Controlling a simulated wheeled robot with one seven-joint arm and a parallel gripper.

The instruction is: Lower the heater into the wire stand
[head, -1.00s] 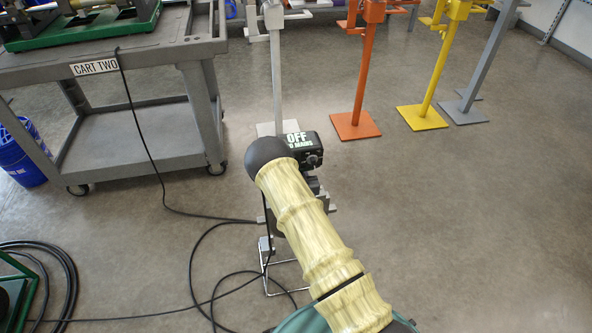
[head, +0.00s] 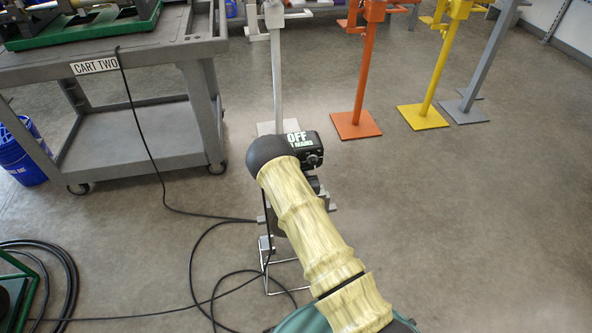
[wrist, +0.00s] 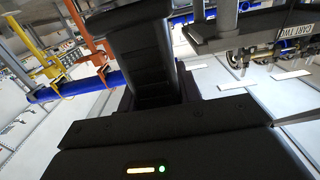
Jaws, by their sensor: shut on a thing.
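The heater (head: 308,155) is a dark unit with a white "OFF" label on its black box, partly hidden behind my pale-sleeved arm in the head view. Its black handle (wrist: 143,55) fills the upper middle of the wrist view. My gripper (wrist: 150,100) is shut on the heater; its fingertips are mostly hidden in both views. The wire stand (head: 284,276) is a thin bright frame on the floor, below the heater in the picture and partly covered by my arm. The gap between the heater and the stand cannot be judged.
A black cable (head: 165,195) runs from the grey cart (head: 140,138) to loops on the floor around the stand. A light grey post stand (head: 276,85) is just beyond the heater. Orange (head: 358,123) and yellow (head: 424,117) stands are farther right. The floor at right is clear.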

